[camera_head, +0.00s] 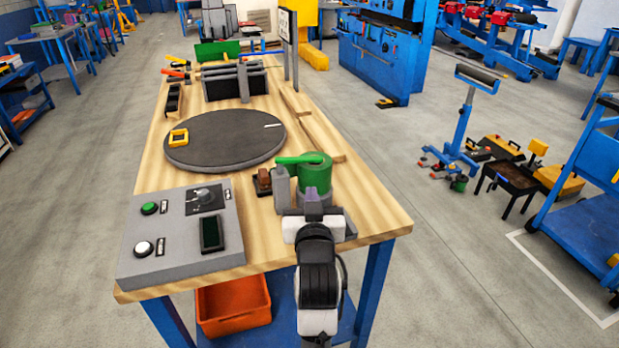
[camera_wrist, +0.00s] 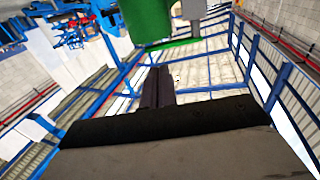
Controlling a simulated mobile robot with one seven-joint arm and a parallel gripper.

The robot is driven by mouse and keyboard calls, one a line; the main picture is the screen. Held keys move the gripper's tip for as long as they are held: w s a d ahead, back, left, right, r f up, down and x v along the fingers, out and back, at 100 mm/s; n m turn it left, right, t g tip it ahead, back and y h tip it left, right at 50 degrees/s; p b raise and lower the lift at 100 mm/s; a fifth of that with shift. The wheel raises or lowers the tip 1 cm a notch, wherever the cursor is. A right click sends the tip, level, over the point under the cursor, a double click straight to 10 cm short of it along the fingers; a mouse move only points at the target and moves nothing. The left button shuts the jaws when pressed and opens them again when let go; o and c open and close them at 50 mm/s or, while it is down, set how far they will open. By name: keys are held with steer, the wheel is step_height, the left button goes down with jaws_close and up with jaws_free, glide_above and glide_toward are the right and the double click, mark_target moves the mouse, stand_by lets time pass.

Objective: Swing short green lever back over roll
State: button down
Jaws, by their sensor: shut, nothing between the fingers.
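The short green lever (camera_head: 299,159) shows in the head view as a bright green bar. It runs from left of the grey post (camera_head: 281,187) to the top of the darker green roll (camera_head: 315,178); I cannot tell whether it touches the roll. My gripper (camera_head: 313,208) is on the near side of the roll, below the lever, shut and empty. In the wrist view its dark fingers (camera_wrist: 158,86) are together, with the green roll (camera_wrist: 147,20) and the grey post (camera_wrist: 193,8) at the top. A thin green strip crosses below them there; I cannot tell if it is the lever.
A grey control panel (camera_head: 181,245) lies at the table's near left. A dark round turntable (camera_head: 226,145) with a yellow piece (camera_head: 178,138) is behind. A small brown-topped block (camera_head: 263,181) stands left of the post. The wooden table's (camera_head: 372,217) right edge is close.

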mark_target(313, 161)
steer(key=w, duration=0.2)
steer(key=w+p, duration=0.1)
steer(key=w, duration=0.2)
steer(key=w+p, duration=0.1)
steer(key=w, duration=0.2)
steer(key=shift+w+a+r, duration=0.1)
steer(key=shift+a+r, duration=0.1)
steer(key=shift+r, duration=0.15)
steer(key=shift+w+f+p, duration=0.15)
steer(key=shift+w+p, duration=0.25)
steer(key=shift+w, duration=0.35)
steer(key=shift+w+d+b, duration=0.2)
steer(key=shift+w, duration=0.4)
steer(key=shift+w+d+b, duration=0.15)
steer(key=shift+w+d, duration=0.05)
steer(key=shift+w, duration=0.35)
steer(key=shift+s, duration=0.1)
